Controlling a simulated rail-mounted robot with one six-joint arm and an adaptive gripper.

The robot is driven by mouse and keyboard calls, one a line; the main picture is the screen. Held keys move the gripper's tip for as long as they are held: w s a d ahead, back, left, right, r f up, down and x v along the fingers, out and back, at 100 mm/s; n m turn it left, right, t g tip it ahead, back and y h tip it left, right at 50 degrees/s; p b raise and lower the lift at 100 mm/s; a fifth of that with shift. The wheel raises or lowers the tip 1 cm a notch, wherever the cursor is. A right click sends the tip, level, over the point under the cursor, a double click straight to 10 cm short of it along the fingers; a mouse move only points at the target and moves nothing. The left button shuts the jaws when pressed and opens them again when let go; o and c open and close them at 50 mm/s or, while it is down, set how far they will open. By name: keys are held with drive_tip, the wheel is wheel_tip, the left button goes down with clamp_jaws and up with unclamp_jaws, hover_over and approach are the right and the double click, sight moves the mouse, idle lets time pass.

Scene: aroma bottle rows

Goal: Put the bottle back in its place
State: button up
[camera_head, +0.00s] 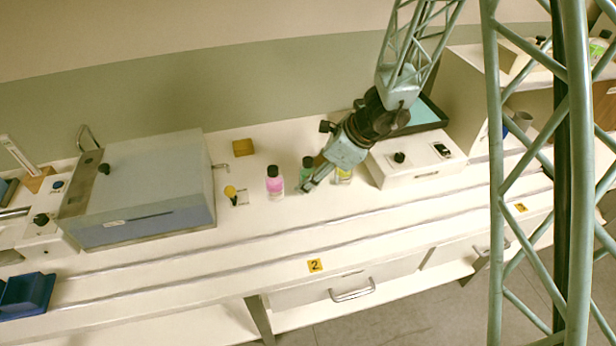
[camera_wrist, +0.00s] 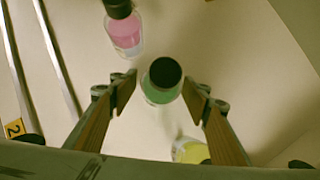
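A green bottle with a dark cap (camera_head: 306,170) stands upright on the white bench, between a pink bottle (camera_head: 275,184) and a yellow bottle (camera_head: 343,175). My gripper (camera_head: 313,182) is low over the bench at the green bottle and partly hides the yellow one. In the wrist view the green bottle (camera_wrist: 160,92) is between my open fingertips, with a small gap on each side. The pink bottle (camera_wrist: 123,32) is above it, and the yellow bottle (camera_wrist: 192,151) is partly hidden below by the gripper.
A yellow-topped item (camera_head: 231,192) stands left of the pink bottle, with a large grey box device (camera_head: 150,190) further left. A white device with a black knob (camera_head: 415,160) is close on the right. A wooden block (camera_head: 243,147) lies behind. Rails run along the bench front.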

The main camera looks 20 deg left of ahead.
drive_tip(key=shift+r, duration=0.15)
drive_tip(key=shift+d+r+p, duration=0.2)
drive_tip(key=shift+r+p, duration=0.15)
drive_tip(key=shift+r, duration=0.1)
drive_tip(key=p+v, duration=0.3)
drive_tip(key=v, duration=0.8)
idle(0.7)
drive_tip(key=shift+r, duration=0.15)
